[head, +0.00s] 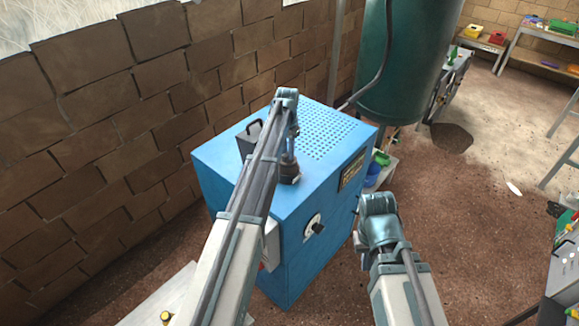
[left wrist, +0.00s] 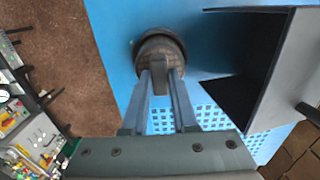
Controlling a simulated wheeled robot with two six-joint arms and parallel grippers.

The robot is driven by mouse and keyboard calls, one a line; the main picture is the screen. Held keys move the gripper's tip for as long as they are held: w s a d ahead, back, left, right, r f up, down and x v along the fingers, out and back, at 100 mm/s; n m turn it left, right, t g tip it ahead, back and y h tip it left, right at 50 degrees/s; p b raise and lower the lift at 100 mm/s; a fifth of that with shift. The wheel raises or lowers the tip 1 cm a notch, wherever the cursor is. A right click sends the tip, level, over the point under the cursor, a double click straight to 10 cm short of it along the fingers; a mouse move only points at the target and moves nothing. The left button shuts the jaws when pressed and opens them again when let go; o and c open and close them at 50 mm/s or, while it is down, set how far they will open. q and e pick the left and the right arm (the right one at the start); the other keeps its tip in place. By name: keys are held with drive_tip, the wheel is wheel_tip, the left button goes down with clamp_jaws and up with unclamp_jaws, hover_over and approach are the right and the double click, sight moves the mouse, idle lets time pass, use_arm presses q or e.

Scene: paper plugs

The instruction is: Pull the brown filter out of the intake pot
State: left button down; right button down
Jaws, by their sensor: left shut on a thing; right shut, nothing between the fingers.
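The brown filter (head: 288,164) is a short cylinder on top of the blue machine (head: 330,200), near its front edge. The intake pot (head: 290,179) shows as a dark grey rim at the filter's base; most of it is hidden. My left gripper (head: 289,153) reaches over the machine and is shut on the filter's upper part. In the left wrist view the filter (left wrist: 161,47) stands beyond the fingers (left wrist: 159,80), which close on its narrow top piece. I cannot tell how deep the filter sits. My right gripper (head: 377,203) is shut and empty, right of the machine.
A grey box with a black handle (head: 252,136) stands on the machine, left of my left arm; it looms close in the left wrist view (left wrist: 275,75). A perforated panel (head: 318,130) covers the back of the top. A green tank (head: 405,60) stands behind.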

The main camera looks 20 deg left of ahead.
use_arm(q)
drive_tip(key=shift+r+p, duration=1.85)
drive_tip(key=shift+r, duration=0.15)
drive_tip(key=shift+r+p, duration=1.55)
drive_tip(key=shift+f, duration=0.1)
